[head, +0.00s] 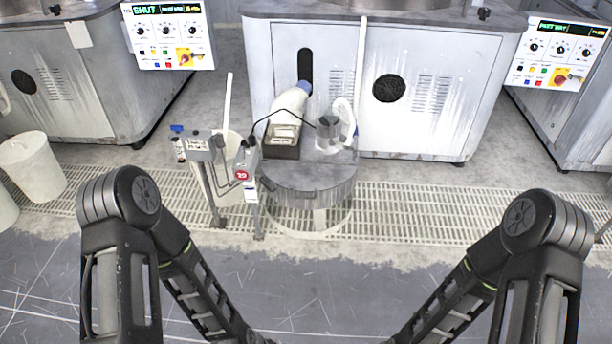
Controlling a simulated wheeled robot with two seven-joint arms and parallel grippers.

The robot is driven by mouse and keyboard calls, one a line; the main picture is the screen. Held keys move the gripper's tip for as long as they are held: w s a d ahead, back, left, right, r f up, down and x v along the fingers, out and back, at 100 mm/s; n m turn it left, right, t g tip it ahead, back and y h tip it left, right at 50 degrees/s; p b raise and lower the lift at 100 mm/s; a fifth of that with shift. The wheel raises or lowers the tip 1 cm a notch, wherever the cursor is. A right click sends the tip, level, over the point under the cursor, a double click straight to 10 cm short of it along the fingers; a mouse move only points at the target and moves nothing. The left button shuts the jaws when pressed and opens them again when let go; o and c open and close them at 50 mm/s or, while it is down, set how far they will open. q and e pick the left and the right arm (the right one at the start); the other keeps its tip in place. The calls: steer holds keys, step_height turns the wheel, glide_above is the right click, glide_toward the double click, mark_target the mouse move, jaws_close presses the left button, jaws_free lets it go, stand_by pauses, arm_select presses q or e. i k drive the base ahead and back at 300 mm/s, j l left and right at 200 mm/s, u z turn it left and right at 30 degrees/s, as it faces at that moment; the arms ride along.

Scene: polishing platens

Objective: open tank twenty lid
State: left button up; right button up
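A round tank (318,222) with pale walls stands in the middle of the head view, on the floor grating. Its grey lid (320,185) lies flat on top and looks closed. A small handle or latch shows at the lid's front edge. A grey motor-like cylinder (329,130) and a brown open-topped box (283,148) stand on the lid. A red round tag (241,174), its number too small to read surely, is on a grey control box left of the tank. My two arms fold down at either side; both grippers are below the picture, out of view.
A black cable runs from the control box to the lid's top. Posts with small boxes (197,145) stand close left of the tank. A white polishing machine (420,100) stands behind. White buckets (30,165) are far left. The grating (430,210) right of the tank is clear.

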mark_target(300, 176)
steer(key=i+l+u, duration=0.35)
steer(key=i, duration=0.5)
steer(key=i+l+u, duration=0.35)
steer(key=i+l, duration=0.5)
steer(key=l, duration=0.2)
steer(key=i+l, duration=0.1)
steer(key=l, duration=0.25)
